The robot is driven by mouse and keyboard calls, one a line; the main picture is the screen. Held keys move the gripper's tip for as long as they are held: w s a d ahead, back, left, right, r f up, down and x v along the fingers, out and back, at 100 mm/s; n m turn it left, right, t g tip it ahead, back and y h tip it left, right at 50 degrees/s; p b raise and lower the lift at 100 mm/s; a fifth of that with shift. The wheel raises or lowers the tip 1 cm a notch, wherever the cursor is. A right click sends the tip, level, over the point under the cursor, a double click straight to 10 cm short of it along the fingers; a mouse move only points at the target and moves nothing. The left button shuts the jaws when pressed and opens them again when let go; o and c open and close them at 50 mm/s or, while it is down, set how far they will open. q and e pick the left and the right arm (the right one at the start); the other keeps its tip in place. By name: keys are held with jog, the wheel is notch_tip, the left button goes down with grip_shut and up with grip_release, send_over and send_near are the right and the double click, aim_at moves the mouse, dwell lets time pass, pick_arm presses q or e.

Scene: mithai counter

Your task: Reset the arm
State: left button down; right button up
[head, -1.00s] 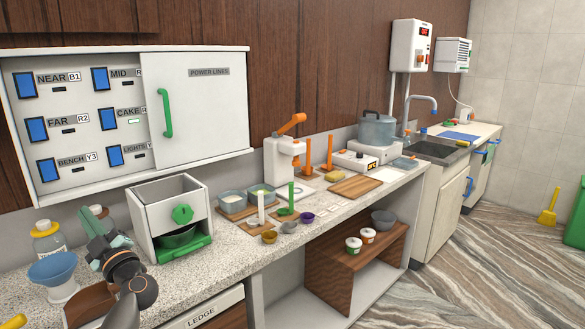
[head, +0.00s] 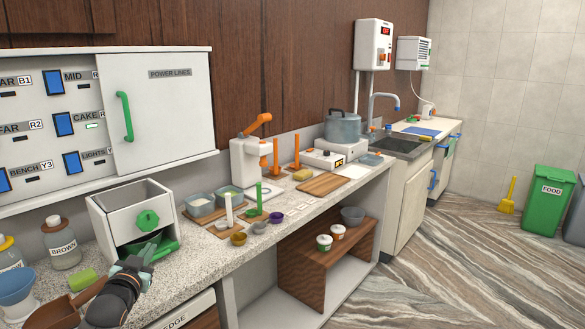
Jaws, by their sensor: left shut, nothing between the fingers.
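My left gripper (head: 138,262) is shut and empty. In the head view it is at the lower left, over the front of the counter (head: 210,259). Its fingertips are in front of the green tray of the white box with the green knob (head: 148,220) and hide part of that tray. I cannot tell whether they touch it. My left arm comes in from the bottom left. My right gripper is not in view.
Small bowls (head: 239,238) and the orange-handled press (head: 246,155) stand further right. The switch panel (head: 165,120) is above.

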pick_arm(q)
jog(key=s+d+f+g+h, duration=0.1)
jog(key=s+d+f+g, duration=0.1)
jog(key=s+d+f, duration=0.65)
jog(key=s+d+f+g+h, duration=0.2)
jog(key=s+d+f, duration=0.1)
jog(key=s+f, duration=1)
jog(key=s+d+f+g, duration=0.2)
jog(key=s+d+f, duration=0.1)
jog(key=s, duration=0.6)
jog(key=s+d+f+g+h, duration=0.1)
jog(key=s+d+f, duration=0.2)
jog(key=s+f, duration=0.3)
jog(key=s, duration=0.3)
jog(key=shift+s+d+g, duration=0.3)
jog(key=shift+s+g, duration=0.05)
jog(key=shift+g, duration=0.05)
